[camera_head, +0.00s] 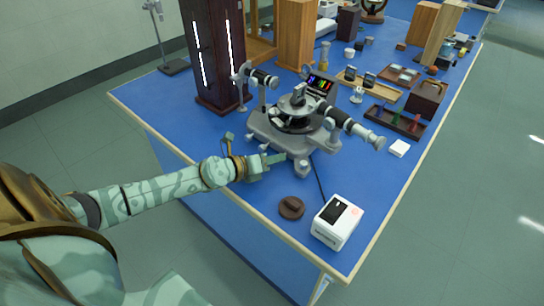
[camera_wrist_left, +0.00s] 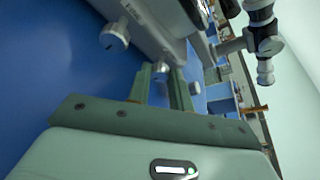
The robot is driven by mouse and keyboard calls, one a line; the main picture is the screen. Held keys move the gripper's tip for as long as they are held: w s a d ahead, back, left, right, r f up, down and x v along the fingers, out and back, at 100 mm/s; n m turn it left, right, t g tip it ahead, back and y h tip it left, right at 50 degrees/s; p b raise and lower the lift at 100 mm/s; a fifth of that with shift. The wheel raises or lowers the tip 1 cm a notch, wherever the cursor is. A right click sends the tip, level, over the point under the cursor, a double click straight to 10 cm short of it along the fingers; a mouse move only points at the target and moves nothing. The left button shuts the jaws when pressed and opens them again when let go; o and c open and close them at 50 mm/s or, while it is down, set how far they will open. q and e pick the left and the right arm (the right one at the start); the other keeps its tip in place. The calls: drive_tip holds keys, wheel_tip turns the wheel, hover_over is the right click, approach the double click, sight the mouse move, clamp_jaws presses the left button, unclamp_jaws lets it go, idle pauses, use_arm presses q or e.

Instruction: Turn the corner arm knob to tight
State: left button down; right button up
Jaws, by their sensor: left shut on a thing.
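The spectrometer (camera_head: 296,122) stands on the blue-topped bench, with a grey base and small metal knobs along its near edge. My left gripper (camera_head: 280,158) reaches in from the left, low against the near side of the base. In the left wrist view its two green fingers (camera_wrist_left: 163,84) are shut on a small grey knob (camera_wrist_left: 160,72) under the base edge. The fingers hide much of this knob, and I cannot tell how tight it is. Another round grey knob (camera_wrist_left: 115,37) shows beside the fingers, apart from them. My right gripper is not in view.
A white box with a dark screen (camera_head: 338,221) and a dark brown round piece (camera_head: 291,207) sit near the front edge. A tall dark cabinet (camera_head: 215,55) stands behind the spectrometer to the left. The telescope tube (camera_head: 354,127) sticks out to the right.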

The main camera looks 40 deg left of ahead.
use_arm(q)
drive_tip(key=m+y+p, duration=0.1)
drive_tip(key=p, duration=0.3)
drive_tip(key=m+y+p, duration=0.1)
drive_tip(key=m+p, duration=0.1)
drive_tip(key=p, duration=0.2)
drive_tip(key=m+y+p, duration=0.1)
drive_tip(key=m+p, duration=0.1)
drive_tip(key=p, duration=0.2)
drive_tip(key=shift+d+r+y, duration=0.3)
drive_tip(key=shift+d+r, duration=0.1)
drive_tip(key=m+y+p, duration=0.1)
drive_tip(key=m+p, duration=0.1)
drive_tip(key=shift+d+f+m+y, duration=0.2)
drive_tip(key=shift+m+y, duration=0.1)
drive_tip(key=shift+y, duration=0.1)
drive_tip(key=shift+f+m+y+p, duration=0.1)
drive_tip(key=shift+m+y+p, duration=0.25)
drive_tip(key=shift+m, duration=0.25)
drive_tip(key=shift+s+d+f+m+y, duration=0.15)
drive_tip(key=shift+m+y, duration=0.4)
drive_tip(key=shift+m, duration=0.45)
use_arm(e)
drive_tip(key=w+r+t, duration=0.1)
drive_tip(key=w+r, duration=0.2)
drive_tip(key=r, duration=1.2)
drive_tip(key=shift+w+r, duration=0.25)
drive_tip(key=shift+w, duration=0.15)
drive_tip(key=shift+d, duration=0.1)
